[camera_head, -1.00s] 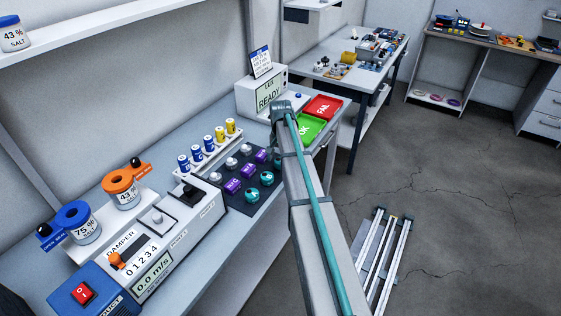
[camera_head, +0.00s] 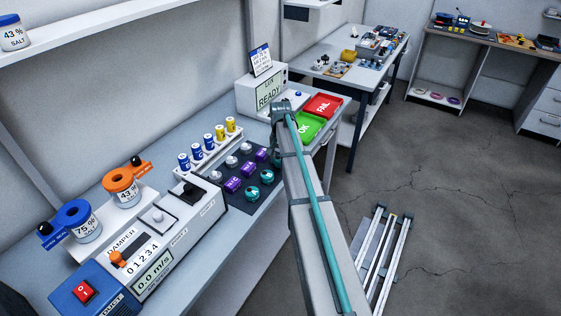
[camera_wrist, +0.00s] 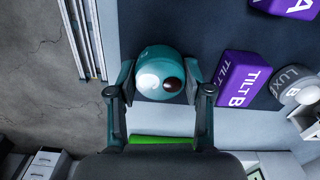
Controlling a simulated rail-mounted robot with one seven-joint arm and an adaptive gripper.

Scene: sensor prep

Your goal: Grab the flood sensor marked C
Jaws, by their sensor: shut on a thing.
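A round teal sensor (camera_wrist: 160,72) sits between the two fingers of my gripper (camera_wrist: 163,88) in the wrist view. The fingers are shut on it, one on each side. Its letter does not show there. In the head view two other teal sensors, one near (camera_head: 253,192) and one farther back (camera_head: 266,176), stand on the dark mat (camera_head: 238,204). Whether the held one is still touching the mat, I cannot tell.
Purple tilt sensors (camera_wrist: 241,80) and a grey lux sensor (camera_wrist: 297,90) stand close to my right finger in the wrist view. The green OK tray (camera_head: 303,128) and red FAIL tray (camera_head: 322,105) lie beyond the mat. A white READY box (camera_head: 262,92) stands behind.

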